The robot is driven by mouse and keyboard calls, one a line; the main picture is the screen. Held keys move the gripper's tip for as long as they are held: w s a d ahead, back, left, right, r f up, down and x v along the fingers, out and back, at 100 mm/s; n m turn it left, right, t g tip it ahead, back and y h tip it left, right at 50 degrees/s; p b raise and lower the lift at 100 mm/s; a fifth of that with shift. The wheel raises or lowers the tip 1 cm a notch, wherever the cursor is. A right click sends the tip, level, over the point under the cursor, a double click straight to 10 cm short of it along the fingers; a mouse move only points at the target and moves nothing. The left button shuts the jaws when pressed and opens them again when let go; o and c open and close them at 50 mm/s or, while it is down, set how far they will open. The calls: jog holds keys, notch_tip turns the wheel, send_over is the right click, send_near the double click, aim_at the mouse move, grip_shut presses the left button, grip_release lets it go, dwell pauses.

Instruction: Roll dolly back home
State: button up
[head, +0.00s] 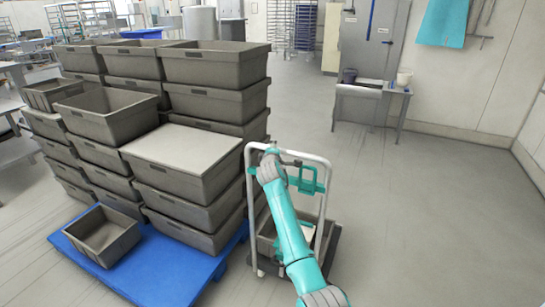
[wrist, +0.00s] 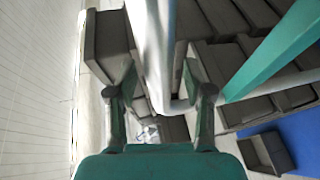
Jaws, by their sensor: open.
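The dolly (head: 325,205) stands on the floor just right of the pallet, with a white tubular push handle, a teal bracket and a dark base. A grey crate (head: 265,228) sits on it, partly hidden by my arm. My gripper (head: 270,150) is at the upper left of the handle. In the wrist view my gripper (wrist: 160,78) is open, its two fingers either side of the white handle tube (wrist: 152,40). The tube runs between the fingers, with gaps visible at the sides. A teal bar of the dolly (wrist: 270,50) shows at right.
A blue pallet (head: 150,275) loaded with tall stacks of grey crates (head: 215,65) stands close on the left. A small side table (head: 370,95) is by the back wall. Open floor (head: 430,220) lies to the right.

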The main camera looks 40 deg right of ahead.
jog(key=v, duration=1)
jog(key=shift+s, duration=0.25)
jog(key=shift+a+r, duration=0.1)
jog(key=shift+a, duration=0.05)
jog(key=s+a+f+t+y, duration=0.1)
jog(key=s+a+f+y, duration=0.1)
jog(key=s+a+f, duration=0.4)
jog(key=s+a+f+y, duration=0.1)
jog(key=s+a+f, duration=0.3)
jog(key=f, duration=0.5)
jog(key=s+a+f+m+t+y, duration=0.1)
jog(key=s+a+f+y, duration=0.1)
jog(key=s+a+f, duration=0.35)
jog(key=s+a+f+m+y, duration=0.1)
jog(key=s+a+f, duration=0.2)
jog(key=s+a, duration=0.5)
jog(key=s+a+m+y, duration=0.15)
jog(key=s+a, duration=0.25)
jog(key=s, duration=0.7)
jog(key=s+a+m+y, duration=0.1)
jog(key=s+a+m, duration=0.15)
jog(key=s, duration=0.75)
jog(key=s+a+r+m+y, duration=0.1)
jog(key=s+a+r, duration=0.1)
jog(key=s+r, duration=0.3)
jog(key=s+a+r+m+y, duration=0.1)
jog(key=s+r, duration=0.4)
jog(key=s, duration=0.5)
jog(key=shift+a+m+t, duration=0.4)
jog(key=shift+m, duration=0.1)
